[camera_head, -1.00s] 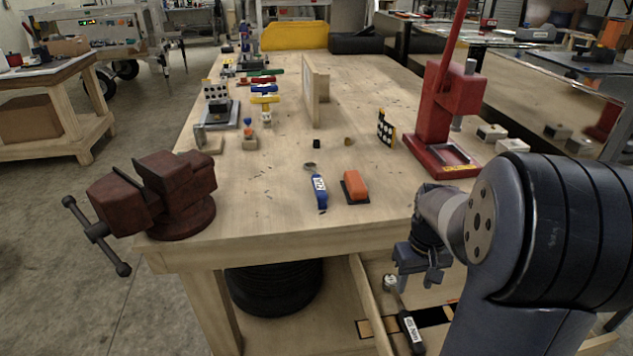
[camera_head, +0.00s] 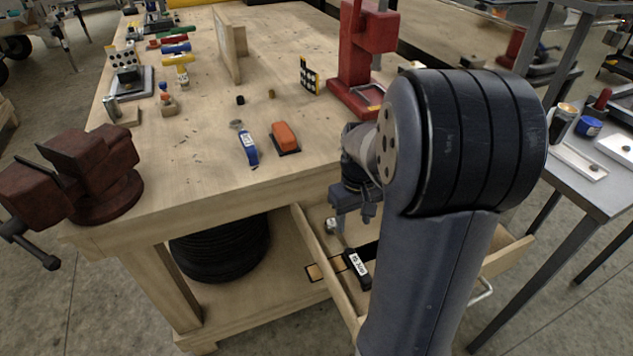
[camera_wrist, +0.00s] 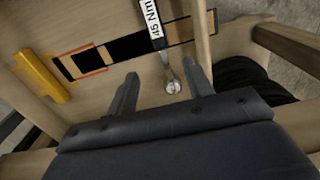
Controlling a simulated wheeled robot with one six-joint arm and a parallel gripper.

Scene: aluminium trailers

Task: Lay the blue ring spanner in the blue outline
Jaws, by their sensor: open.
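The blue ring spanner (camera_head: 248,148) lies on the bench top (camera_head: 205,190) near its front edge, blue handle with a white label, in the head view. My gripper (camera_head: 355,212) is open and low over the open drawer, in front of the bench and away from the spanner. In the wrist view my gripper (camera_wrist: 161,76) has its two fingers apart, either side of the metal head of a black tool labelled 45 Nm (camera_wrist: 150,22), with nothing clearly held. Dark and orange-edged outlines (camera_wrist: 85,64) show on the drawer floor.
An orange-and-black block (camera_head: 285,137) lies right of the spanner. A red vise (camera_head: 90,175) stands at the left corner and a red press (camera_head: 362,55) at the back right. A yellow bar (camera_wrist: 42,76) lies in the drawer. A grey side table (camera_head: 590,185) stands right.

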